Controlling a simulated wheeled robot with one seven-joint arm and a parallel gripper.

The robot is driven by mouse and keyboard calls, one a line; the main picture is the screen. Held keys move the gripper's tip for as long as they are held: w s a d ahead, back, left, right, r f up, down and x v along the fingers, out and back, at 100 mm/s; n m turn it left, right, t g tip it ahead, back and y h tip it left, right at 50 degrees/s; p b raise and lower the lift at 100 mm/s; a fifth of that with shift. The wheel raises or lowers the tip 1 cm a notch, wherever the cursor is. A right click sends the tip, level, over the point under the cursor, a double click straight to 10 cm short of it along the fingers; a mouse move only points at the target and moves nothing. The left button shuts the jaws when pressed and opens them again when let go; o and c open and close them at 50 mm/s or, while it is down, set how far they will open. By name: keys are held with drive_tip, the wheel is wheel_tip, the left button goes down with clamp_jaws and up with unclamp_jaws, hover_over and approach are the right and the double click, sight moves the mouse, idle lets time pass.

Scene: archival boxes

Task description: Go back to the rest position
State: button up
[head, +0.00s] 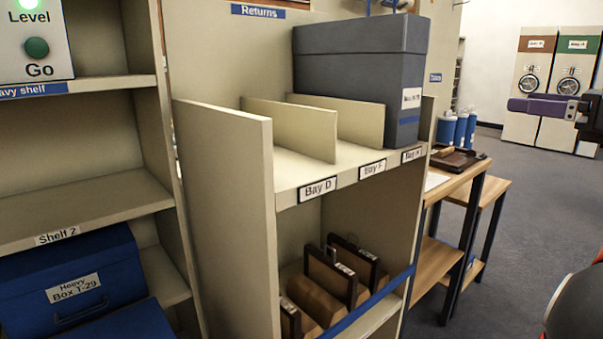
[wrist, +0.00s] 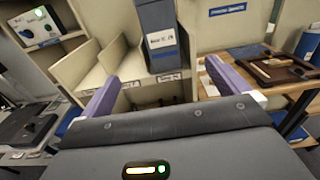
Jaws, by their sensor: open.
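My gripper (wrist: 158,72) shows in the wrist view with its two purple fingers wide apart and nothing between them. In the head view my gripper (head: 518,105) is at the right edge, side-on, over the open floor and apart from the shelves. A tall dark grey-blue archival box (head: 352,80) stands upright in the rightmost bay of the Returns shelf. The box also shows in the wrist view (wrist: 158,22), beyond the fingers and not touched by them.
Bay D and Bay F of the Returns shelf (head: 225,160) are empty. A wooden table (head: 460,178) with a brown tray (head: 457,162) stands right of it. A blue heavy box (head: 75,283) sits low at left. Open grey floor (head: 535,200) lies at right.

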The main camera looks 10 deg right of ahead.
drive_tip(key=w+a+f+n+g+h, duration=0.1)
drive_tip(key=w+a+f+n+g, duration=0.15)
drive_tip(key=a+f+n, duration=0.45)
drive_tip(key=w+a+f+n+g+h, duration=0.1)
drive_tip(key=a+f+n+g, duration=0.25)
drive_tip(key=a+f, duration=0.8)
drive_tip(key=s+a+f+n+g+h, duration=0.1)
drive_tip(key=s+a+f+n+h, duration=0.1)
drive_tip(key=f+n, duration=0.4)
drive_tip(key=s+a+f+n+g+h, duration=0.1)
drive_tip(key=s+a+f+n+h, duration=0.1)
drive_tip(key=s+a+f+n, duration=0.3)
drive_tip(key=s+a+f+n+g+h, duration=0.1)
drive_tip(key=s+a+f+n+h, duration=0.1)
drive_tip(key=s+a+f+n, duration=0.2)
drive_tip(key=s+f+n, duration=0.3)
drive_tip(key=n, duration=0.1)
drive_tip(key=shift+f+g+h, duration=0.4)
